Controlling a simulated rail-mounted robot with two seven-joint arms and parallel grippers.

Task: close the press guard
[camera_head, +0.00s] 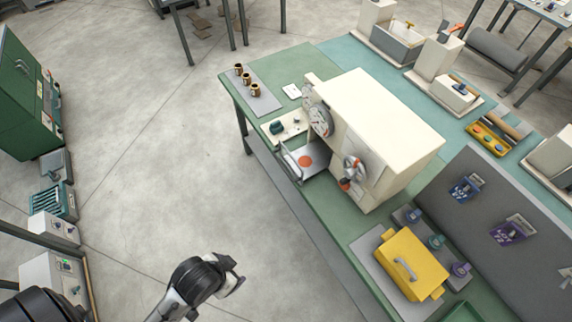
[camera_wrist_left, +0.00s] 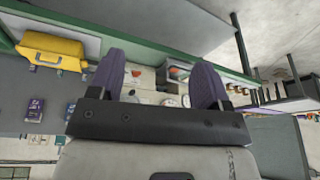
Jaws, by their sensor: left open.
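A cream machine (camera_head: 385,125), which appears to be the press, stands on the green bench. On its near left side is an opening with a grey-framed tray or guard panel (camera_head: 291,164) sticking out and an orange-red disc (camera_head: 305,161); I cannot tell which part is the guard. The disc also shows between my fingers in the left wrist view (camera_wrist_left: 178,72). My left gripper (camera_head: 238,272) is over the floor at the bottom, well apart from the machine. In the left wrist view its purple fingers (camera_wrist_left: 158,82) are spread and empty. My right gripper is not in view.
The floor (camera_head: 190,170) between bench and green cabinet (camera_head: 28,95) is clear.

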